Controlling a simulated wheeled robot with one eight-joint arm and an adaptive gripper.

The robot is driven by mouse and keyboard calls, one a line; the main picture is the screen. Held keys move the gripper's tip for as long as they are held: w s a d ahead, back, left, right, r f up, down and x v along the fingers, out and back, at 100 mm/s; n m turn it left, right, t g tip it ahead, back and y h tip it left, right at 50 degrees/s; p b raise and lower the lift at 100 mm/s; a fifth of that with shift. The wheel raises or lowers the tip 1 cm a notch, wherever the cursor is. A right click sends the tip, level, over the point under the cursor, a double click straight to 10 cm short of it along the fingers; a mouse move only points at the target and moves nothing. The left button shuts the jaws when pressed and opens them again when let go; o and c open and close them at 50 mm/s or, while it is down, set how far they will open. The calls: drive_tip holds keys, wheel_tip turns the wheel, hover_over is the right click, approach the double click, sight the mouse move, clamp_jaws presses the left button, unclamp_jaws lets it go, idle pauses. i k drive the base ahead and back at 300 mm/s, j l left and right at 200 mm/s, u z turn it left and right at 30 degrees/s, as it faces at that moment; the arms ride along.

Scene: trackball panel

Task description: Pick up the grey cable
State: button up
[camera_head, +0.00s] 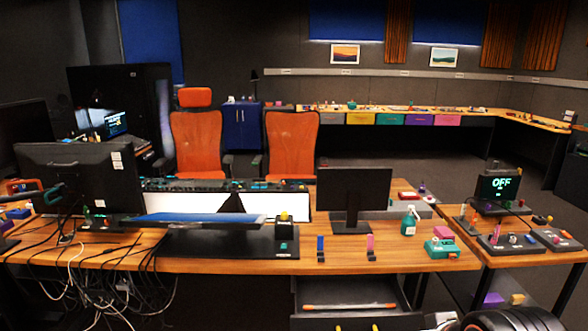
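A tangle of cables hangs over the front edge of the wooden desk (230,265) at the lower left. Most strands are black. A pale grey or white cable (72,268) loops down below the desk edge, and other pale strands hang beside it. I cannot tell which single strand is the grey cable. The lower ends run out of the frame or are lost in shadow.
Monitors (354,196) and small coloured gadgets stand on the desk. An open drawer (348,305) juts out below it. Two orange chairs (197,140) stand behind.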

sight(387, 305)
drive_tip(key=i, duration=1.4)
